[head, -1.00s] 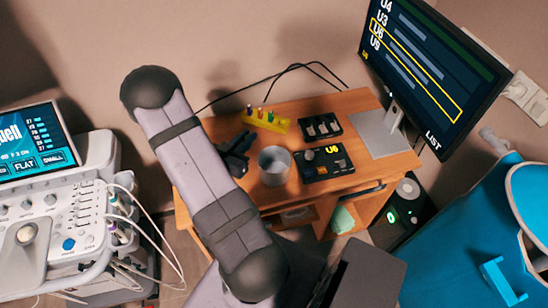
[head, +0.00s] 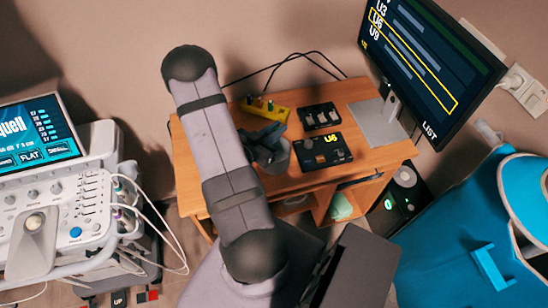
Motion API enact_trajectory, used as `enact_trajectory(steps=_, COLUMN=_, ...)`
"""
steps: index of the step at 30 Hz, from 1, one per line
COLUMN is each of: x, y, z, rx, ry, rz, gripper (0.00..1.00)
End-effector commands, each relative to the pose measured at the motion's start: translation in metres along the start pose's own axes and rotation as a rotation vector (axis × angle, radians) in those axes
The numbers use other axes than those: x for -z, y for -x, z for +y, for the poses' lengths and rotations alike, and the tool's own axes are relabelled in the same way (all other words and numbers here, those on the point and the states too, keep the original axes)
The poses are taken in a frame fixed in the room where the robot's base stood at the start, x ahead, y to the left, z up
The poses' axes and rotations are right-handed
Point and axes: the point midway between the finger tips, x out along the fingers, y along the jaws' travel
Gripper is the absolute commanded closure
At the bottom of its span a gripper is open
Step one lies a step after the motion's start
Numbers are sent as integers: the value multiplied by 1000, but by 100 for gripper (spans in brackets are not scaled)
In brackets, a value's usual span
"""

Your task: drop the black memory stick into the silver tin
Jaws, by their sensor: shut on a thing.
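The silver tin (head: 281,163) stands on the wooden desk, left of a black box marked U6. My gripper (head: 270,146) is dark and is in front of or above the tin, covering much of it, including most of its mouth. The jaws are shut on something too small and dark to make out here. I cannot pick out the black memory stick. I cannot tell how high the gripper is above the tin's rim.
The black U6 box (head: 322,152) is right of the tin on the desk (head: 352,93). A yellow rack (head: 266,110) and a black tray (head: 319,116) stand behind. A monitor (head: 432,68) stands at the right, an ultrasound console (head: 55,205) at the left.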

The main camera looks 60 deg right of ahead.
Motion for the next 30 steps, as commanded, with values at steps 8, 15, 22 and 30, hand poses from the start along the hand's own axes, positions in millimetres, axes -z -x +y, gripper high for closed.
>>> enact_trajectory(steps=8, x=-31, y=-9, z=0, rx=0, ry=1, rz=0, gripper=100)
enact_trajectory(steps=15, x=-41, y=-12, z=0, rx=0, ry=0, rz=0, gripper=100)
enact_trajectory(steps=22, x=-40, y=-12, z=0, rx=0, ry=0, rz=0, gripper=100)
enact_trajectory(steps=30, x=-40, y=-12, z=0, rx=0, ry=0, rz=0, gripper=66)
